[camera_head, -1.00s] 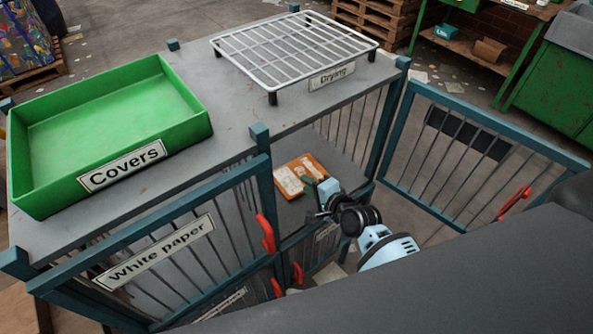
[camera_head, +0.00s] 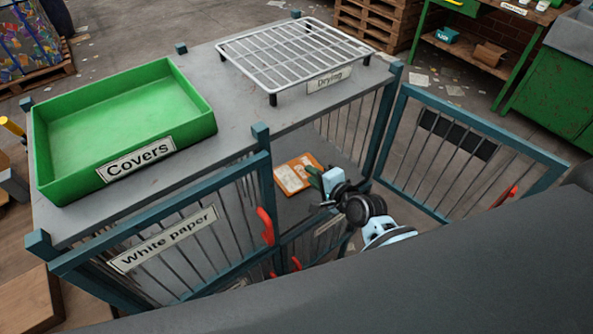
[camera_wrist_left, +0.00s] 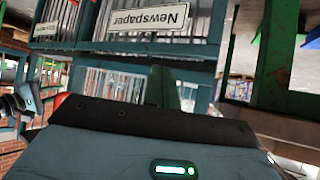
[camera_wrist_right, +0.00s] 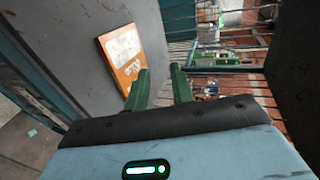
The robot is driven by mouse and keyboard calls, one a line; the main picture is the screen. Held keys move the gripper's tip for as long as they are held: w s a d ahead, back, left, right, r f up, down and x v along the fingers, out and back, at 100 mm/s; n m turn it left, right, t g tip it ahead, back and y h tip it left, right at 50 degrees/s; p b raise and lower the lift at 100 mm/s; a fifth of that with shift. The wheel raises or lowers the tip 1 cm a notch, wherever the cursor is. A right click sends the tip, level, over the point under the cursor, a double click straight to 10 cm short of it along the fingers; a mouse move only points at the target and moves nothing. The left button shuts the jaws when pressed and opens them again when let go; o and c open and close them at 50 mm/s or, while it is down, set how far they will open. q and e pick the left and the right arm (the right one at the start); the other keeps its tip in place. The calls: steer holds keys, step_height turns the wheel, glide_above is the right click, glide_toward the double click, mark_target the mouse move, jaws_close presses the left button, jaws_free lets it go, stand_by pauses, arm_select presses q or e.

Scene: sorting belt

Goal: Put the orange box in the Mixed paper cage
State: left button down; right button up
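The orange box (camera_head: 298,173), flat with a white label on top, lies on the grey floor inside the cage with the open door (camera_head: 465,150). It also shows in the right wrist view (camera_wrist_right: 121,55), ahead and to the left of the fingers. My right gripper (camera_head: 316,178) is inside that cage, close to the box. Its two green fingers (camera_wrist_right: 160,78) are apart with nothing between them. No Mixed paper sign is readable. My left gripper is outside the head view; the left wrist view shows dark green finger shapes (camera_wrist_left: 175,90), but their gap is unclear.
A green Covers tray (camera_head: 125,130) and a white Drying rack (camera_head: 295,55) stand on the cage top. The White paper door (camera_head: 165,240) is beside the open cage. The left wrist view shows a Newspaper sign (camera_wrist_left: 147,18). Bars and posts surround the right arm.

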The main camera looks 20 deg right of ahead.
arm_select(q)
steer(key=shift+s+f, duration=0.15)
steer(key=shift+f, duration=0.05)
arm_select(e)
steer(key=shift+s+d+r, duration=0.15)
steer(key=shift+s+r, duration=0.3)
steer(key=shift+r, duration=0.4)
